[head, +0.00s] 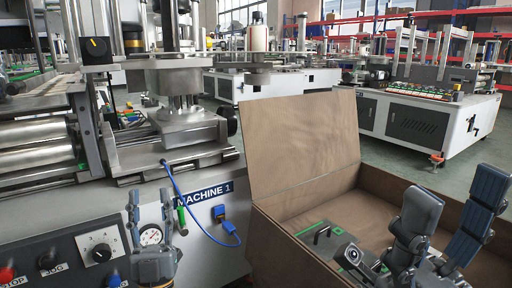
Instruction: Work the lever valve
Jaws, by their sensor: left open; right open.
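The lever valve shows as a green lever (182,214) on the front of Machine 1, under the nameplate and just right of my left gripper. The lever points up; its lower end and the valve body are hard to make out behind the gripper. My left gripper (150,196) is open and empty, fingers upward, in front of the panel. A round pressure gauge (150,235) shows between its fingers. Contact with the lever cannot be told. My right gripper (455,186) is open and empty at the lower right, in front of the brown box.
A blue connector (220,213) with a hanging blue cable is right of the lever. A control panel with a dial (100,252) and buttons is at the left. A large open brown box (300,140) stands right of the machine. Other machines stand behind.

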